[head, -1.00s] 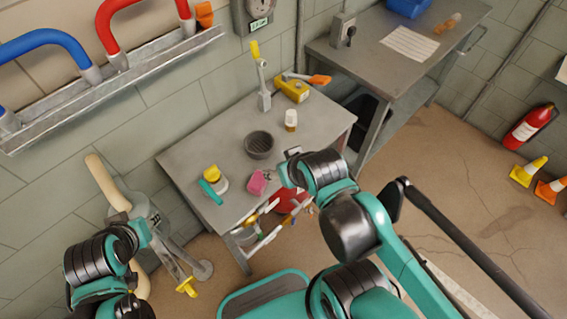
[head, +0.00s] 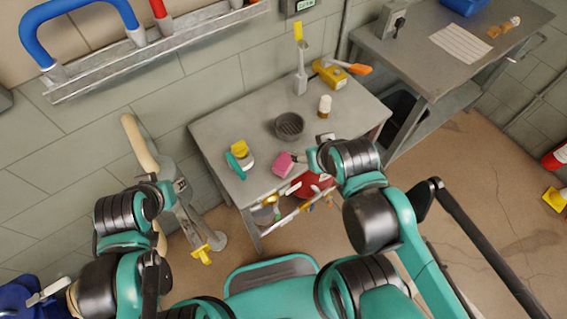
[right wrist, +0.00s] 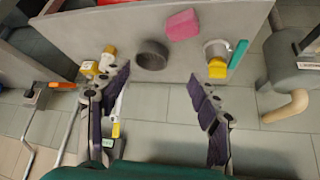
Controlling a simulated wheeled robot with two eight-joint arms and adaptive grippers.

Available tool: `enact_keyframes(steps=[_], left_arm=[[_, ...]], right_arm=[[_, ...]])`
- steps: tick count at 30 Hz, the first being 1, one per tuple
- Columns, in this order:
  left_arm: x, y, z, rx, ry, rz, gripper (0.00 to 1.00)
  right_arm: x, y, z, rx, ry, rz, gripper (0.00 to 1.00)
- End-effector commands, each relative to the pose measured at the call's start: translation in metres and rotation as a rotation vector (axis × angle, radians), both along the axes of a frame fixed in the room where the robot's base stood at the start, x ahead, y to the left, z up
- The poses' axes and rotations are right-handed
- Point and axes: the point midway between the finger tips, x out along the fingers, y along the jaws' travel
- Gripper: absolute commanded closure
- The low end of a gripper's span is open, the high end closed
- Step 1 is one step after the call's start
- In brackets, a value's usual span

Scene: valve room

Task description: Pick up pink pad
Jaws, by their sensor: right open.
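The pink pad (head: 284,164) lies near the front edge of the grey metal table (head: 225,125). It also shows in the right wrist view (right wrist: 183,25), beyond the fingertips. My right gripper (right wrist: 160,75) is open and empty, its two dark-padded fingers spread wide. In the head view its wrist is just right of the pad and hides most of the fingers. My left gripper (head: 178,187) is left of the table, away from the pad; its jaws are too small to read.
On the table, a dark round bowl (head: 289,126) stands behind the pad. A yellow-topped cup with a teal piece (head: 239,157) stands left of it. A small bottle (head: 324,106) and yellow box (head: 329,73) are further back. A second table (head: 480,85) is at right.

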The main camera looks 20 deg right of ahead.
Motion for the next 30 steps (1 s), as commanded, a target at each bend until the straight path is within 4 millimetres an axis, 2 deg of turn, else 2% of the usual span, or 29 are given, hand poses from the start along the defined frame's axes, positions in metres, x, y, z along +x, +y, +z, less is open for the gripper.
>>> enact_keyframes(steps=[5, 6, 9, 13, 16, 20, 24, 30], left_arm=[[0.000, 0.000, 0.000, 0.000, 0.000, 0.000, 0.64], [0.000, 0.000, 0.000, 0.000, 0.000, 0.000, 0.64], [0.000, 0.000, 0.000, 0.000, 0.000, 0.000, 0.64], [0.000, 0.000, -0.002, 0.000, 0.000, 0.000, 0.64], [0.000, 0.000, -0.005, 0.000, 0.000, 0.000, 0.64], [0.000, 0.000, -0.008, 0.000, 0.000, 0.000, 0.64], [0.000, 0.000, -0.012, 0.000, 0.000, 0.000, 0.64], [0.000, 0.000, -0.015, 0.000, 0.000, 0.000, 0.64]], right_arm=[[0.000, 0.000, 0.000, 0.000, 0.000, 0.000, 0.37], [0.000, 0.000, 0.000, 0.000, 0.000, 0.000, 0.35], [0.001, 0.001, 0.000, -0.004, 0.007, 0.008, 0.11], [0.011, 0.004, -0.003, -0.034, 0.058, 0.061, 0.11], [0.026, 0.009, -0.010, -0.074, 0.136, 0.143, 0.11], [0.049, 0.017, -0.027, -0.131, 0.256, 0.280, 0.11], [0.072, 0.027, -0.054, -0.180, 0.383, 0.436, 0.11], [0.094, 0.039, -0.096, -0.218, 0.525, 0.623, 0.11]])
